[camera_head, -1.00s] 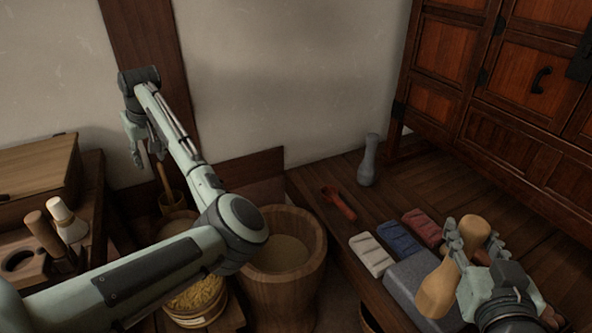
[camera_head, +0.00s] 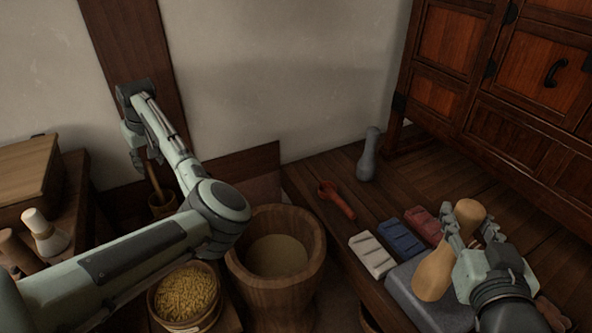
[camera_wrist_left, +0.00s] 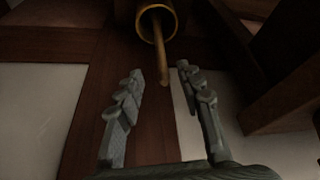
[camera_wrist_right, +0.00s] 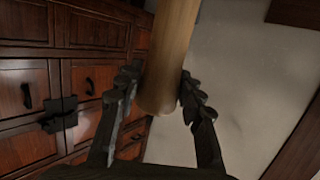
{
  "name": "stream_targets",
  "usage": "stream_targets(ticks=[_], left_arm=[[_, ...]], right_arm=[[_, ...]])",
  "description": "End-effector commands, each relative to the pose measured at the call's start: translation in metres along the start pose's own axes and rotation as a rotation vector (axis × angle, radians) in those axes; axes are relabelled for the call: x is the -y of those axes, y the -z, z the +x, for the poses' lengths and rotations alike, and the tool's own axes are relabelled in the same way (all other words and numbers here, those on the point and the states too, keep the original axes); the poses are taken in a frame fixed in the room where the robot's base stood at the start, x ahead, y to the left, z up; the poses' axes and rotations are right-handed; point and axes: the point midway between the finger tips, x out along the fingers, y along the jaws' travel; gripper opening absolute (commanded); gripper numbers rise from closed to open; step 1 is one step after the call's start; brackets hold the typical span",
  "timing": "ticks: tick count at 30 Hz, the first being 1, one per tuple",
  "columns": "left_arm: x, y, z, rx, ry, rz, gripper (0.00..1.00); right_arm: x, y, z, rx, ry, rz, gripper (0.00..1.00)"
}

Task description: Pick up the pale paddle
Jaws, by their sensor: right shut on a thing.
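A slim tan stick (camera_head: 155,181) stands tilted in a small round wooden pot (camera_head: 163,205) by the wall. It may be the paddle's handle; its lower part is hidden in the pot. My left gripper (camera_head: 143,156) is just above the stick. In the left wrist view the stick (camera_wrist_left: 163,55) points towards the gap between the open fingers (camera_wrist_left: 160,76), and nothing is gripped. My right gripper (camera_head: 474,228) is shut on a waisted pale wooden pestle (camera_head: 434,274), held over the grey block. The right wrist view shows one rounded end of the pestle (camera_wrist_right: 165,70) between the fingers.
A large wooden mortar (camera_head: 276,278) and a tub of yellow grain (camera_head: 185,294) stand below my left arm. A grey stone block (camera_head: 437,313), coloured bars (camera_head: 401,238), a red scoop (camera_head: 338,201) and a grey vase (camera_head: 369,157) are at the right. A side table (camera_head: 76,200) is left.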

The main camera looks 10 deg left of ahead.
Motion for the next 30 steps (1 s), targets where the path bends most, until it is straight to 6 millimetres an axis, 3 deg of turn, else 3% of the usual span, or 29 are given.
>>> stream_targets(ticks=[10, 20, 28, 30], left_arm=[[0.004, 0.000, 0.044, 0.002, 0.001, 0.000, 0.37], [0.004, 0.000, 0.050, 0.002, 0.001, 0.000, 0.37], [0.004, 0.000, 0.050, 0.002, 0.001, 0.000, 0.04], [0.004, 0.000, 0.050, 0.002, 0.001, 0.000, 0.00]], right_arm=[[0.000, 0.001, 0.000, -0.008, 0.000, 0.000, 0.00], [0.000, 0.000, 0.000, -0.008, 0.000, 0.000, 0.00], [0.000, 0.000, 0.000, -0.008, 0.000, 0.000, 0.00], [0.000, 0.000, 0.000, -0.008, 0.000, 0.000, 0.00]])
